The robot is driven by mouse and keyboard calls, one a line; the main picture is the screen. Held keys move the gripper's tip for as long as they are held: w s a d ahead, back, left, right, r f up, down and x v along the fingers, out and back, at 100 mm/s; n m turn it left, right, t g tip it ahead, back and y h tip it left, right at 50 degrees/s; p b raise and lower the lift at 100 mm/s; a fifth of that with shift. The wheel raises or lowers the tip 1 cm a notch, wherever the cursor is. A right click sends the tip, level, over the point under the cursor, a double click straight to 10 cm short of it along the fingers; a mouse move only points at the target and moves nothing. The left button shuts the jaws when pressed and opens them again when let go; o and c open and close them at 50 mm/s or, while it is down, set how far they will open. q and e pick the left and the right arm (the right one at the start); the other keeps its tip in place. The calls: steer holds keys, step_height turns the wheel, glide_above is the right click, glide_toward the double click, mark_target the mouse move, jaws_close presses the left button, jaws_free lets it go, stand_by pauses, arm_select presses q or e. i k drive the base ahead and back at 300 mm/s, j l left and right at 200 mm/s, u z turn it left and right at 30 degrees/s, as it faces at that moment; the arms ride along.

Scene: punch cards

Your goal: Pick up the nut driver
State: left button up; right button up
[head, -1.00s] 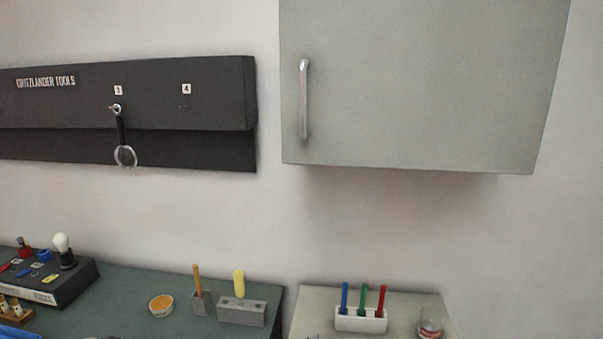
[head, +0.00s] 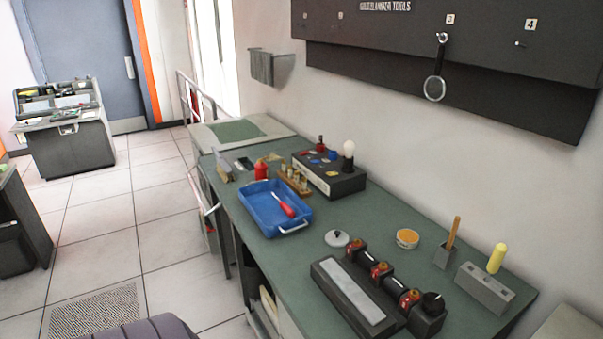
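Two handled tools show in the head view, and I cannot tell for sure which is the nut driver. One has a red handle (head: 288,209) and lies in the blue tray (head: 252,222) on the green bench. The other has a yellow handle (head: 497,258) and stands upright in a grey block (head: 484,289) at the bench's right end; its lower part is hidden in the block. Neither of my grippers is in view.
The green workbench (head: 312,236) also holds a black box with a bulb (head: 331,178), an orange-filled round dish (head: 407,238) and a dark roller device (head: 349,294). A black tool board (head: 480,75) hangs above. Open tiled floor (head: 165,225) lies left of the bench.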

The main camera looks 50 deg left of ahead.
mark_target(284, 206)
steer(key=u, duration=0.4)
steer(key=j+u, duration=0.1)
steer(key=u, duration=0.75)
steer(key=i+u, duration=0.1)
steer(key=u, duration=0.35)
steer(key=i+j+z, duration=0.25)
steer(key=j, duration=0.4)
steer(key=i+j+z, duration=0.1)
steer(key=i+j, duration=0.2)
steer(key=i+j+z, duration=0.15)
steer(key=j, duration=0.3)
steer(key=i+j+z, duration=0.1)
steer(key=j, duration=0.25)
steer(key=i+j+z, duration=0.15)
steer(key=j, duration=0.25)
steer(key=i+j+z, duration=0.1)
steer(key=j, duration=0.3)
